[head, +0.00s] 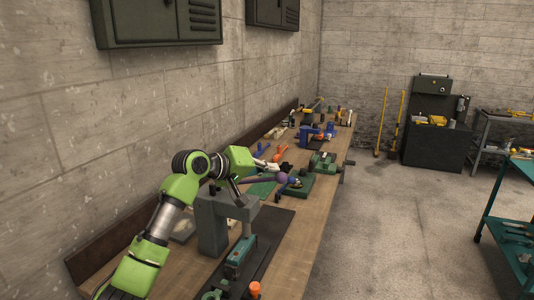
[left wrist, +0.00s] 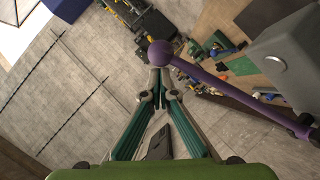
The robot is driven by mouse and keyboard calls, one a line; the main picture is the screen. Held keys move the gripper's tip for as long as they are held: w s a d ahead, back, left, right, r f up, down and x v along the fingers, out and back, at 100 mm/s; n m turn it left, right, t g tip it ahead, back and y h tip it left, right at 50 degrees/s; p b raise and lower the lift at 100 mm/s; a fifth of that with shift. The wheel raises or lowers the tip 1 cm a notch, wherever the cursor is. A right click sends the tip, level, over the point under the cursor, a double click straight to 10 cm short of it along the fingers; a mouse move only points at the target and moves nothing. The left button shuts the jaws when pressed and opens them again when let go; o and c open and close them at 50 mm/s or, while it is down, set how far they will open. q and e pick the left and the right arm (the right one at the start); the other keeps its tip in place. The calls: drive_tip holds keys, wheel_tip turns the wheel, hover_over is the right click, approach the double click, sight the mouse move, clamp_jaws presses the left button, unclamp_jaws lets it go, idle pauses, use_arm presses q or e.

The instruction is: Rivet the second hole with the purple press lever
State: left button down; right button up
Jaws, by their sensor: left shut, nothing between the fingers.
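The purple press lever (head: 262,181) sticks out to the right from the grey press (head: 211,222) on the workbench and ends in a round purple knob (head: 282,177). In the left wrist view the knob (left wrist: 160,52) sits just beyond my fingertips, with the lever (left wrist: 240,94) running down to the right. My left gripper (head: 275,167) is shut and empty, close to the knob; I cannot tell whether it touches. A teal part (head: 239,257) lies below the press head. Its holes are too small to make out. My right gripper is not in view.
The wooden workbench (head: 300,235) runs along the wall, with a green vise (head: 323,163), a blue tool (head: 308,134) and several small tools on it. An orange-topped item (head: 254,289) stands at the near edge. The floor to the right is clear up to a teal cart (head: 515,225).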

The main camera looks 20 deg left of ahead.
use_arm(q)
wheel_tip(320, 180, down, 7)
drive_tip(key=d, duration=0.2)
drive_tip(key=shift+f+b, duration=0.15)
drive_tip(key=shift+b, duration=0.3)
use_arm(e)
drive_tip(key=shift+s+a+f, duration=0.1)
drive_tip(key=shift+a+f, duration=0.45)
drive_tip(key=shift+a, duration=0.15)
